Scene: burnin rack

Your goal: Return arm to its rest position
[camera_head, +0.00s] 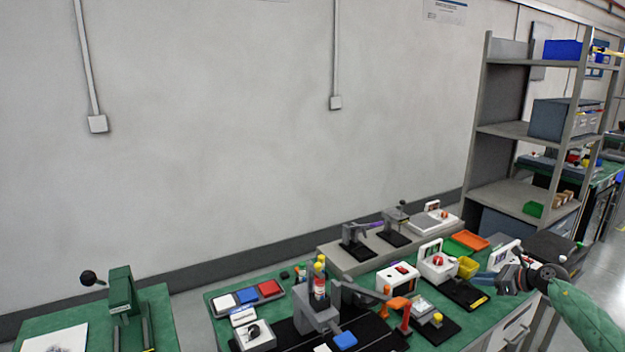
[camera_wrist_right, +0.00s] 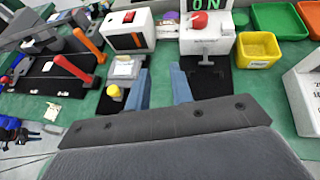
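My right arm (camera_head: 585,312) comes in from the right edge of the head view. My right gripper (camera_head: 488,279) is over the right end of the green bench (camera_head: 470,338), near the black-based station. In the right wrist view its two blue-grey fingers (camera_wrist_right: 160,78) are spread apart, with only green bench top and dark base showing between them. It holds nothing. My left gripper and left arm are not in the head view.
A white unit with a red button (camera_wrist_right: 208,36) and a lit "ON" sign stands ahead of the fingers. A yellow bin (camera_head: 467,267) and an orange tray (camera_head: 470,240) are nearby. Orange-handled clamps (camera_head: 398,306) stand left. Grey shelves (camera_head: 520,130) rise behind right.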

